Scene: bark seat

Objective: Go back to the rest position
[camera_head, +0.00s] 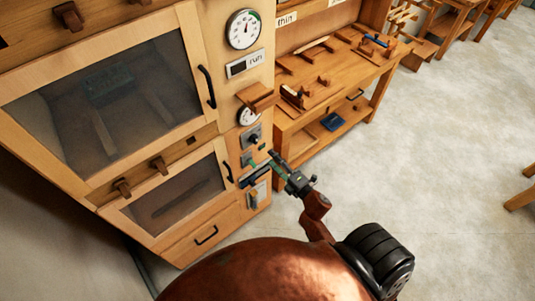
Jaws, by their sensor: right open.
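My right gripper (257,168) is in front of the control strip on the right side of a wooden cabinet (185,235). Its two dark fingers with green parts are spread apart, with nothing seen between them. The fingertips overlap the small switches and knob (252,134) in the picture; I cannot tell whether they touch. My right arm (316,206) comes up from the lower right. My left gripper is not in view.
Grey floor (450,150) is open to the right.

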